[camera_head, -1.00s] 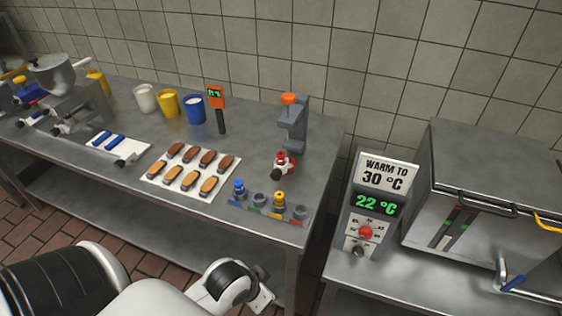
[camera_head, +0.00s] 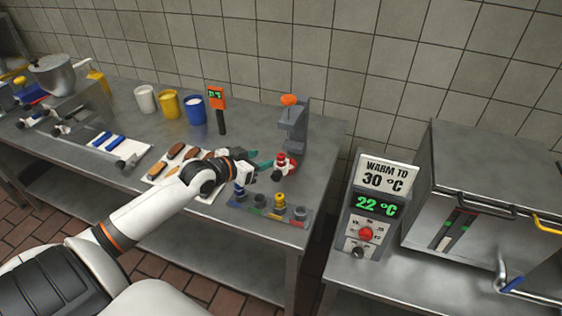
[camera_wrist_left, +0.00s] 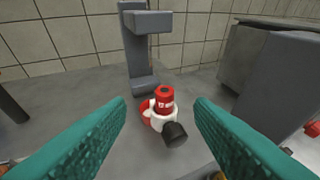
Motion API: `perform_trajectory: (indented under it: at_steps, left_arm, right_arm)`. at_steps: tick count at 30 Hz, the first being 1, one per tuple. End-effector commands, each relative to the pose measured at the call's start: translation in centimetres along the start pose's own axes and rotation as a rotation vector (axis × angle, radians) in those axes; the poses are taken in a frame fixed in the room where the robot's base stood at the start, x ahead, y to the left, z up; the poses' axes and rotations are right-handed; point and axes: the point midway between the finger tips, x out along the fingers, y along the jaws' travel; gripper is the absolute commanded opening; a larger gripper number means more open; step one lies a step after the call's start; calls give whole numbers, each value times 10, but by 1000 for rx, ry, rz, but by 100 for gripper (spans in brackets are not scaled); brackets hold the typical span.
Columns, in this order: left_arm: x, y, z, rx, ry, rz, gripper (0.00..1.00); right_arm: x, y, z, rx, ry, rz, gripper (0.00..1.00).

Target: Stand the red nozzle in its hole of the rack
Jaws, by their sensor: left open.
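The red nozzle (camera_head: 281,158) stands upright on the table at the foot of a grey stand. In the left wrist view the red nozzle (camera_wrist_left: 165,98) sits in a white collar with a black knob in front. My left gripper (camera_head: 262,160) is open, its teal fingers pointing at the nozzle, which shows between and beyond the fingertips, apart from them. The rack (camera_head: 250,209) lies at the table's front edge. It holds a blue nozzle (camera_head: 240,190), partly behind my wrist, and a yellow nozzle (camera_head: 279,200). Its rightmost hole (camera_head: 300,213) looks empty. My right gripper is not in view.
The grey stand (camera_head: 295,125) with an orange top rises behind the nozzle. A tray of pastries (camera_head: 157,173) lies under my left arm. Cups and an orange thermometer (camera_head: 216,98) stand farther back. A temperature display (camera_head: 375,205) stands to the right.

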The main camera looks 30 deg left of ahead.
Motion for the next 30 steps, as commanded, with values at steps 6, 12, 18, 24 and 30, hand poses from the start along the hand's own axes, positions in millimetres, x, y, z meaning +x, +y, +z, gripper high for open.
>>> perform_trajectory:
  at_steps: [6, 12, 18, 24, 30]
  left_arm:
    - [32, 0, 1, -3, 0, 2, 48]
    - [44, -1, 0, 0, 1, 0, 48]
    - [68, -6, 1, -3, 2, 0, 48]
    - [91, -6, -3, -1, 3, 1, 48]
    - [94, -7, -4, 2, 3, 0, 48]
  right_arm:
    - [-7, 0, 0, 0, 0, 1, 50]
    - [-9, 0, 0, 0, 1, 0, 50]
    - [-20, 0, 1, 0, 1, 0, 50]
    - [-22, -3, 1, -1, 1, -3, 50]
    - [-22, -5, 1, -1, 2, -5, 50]
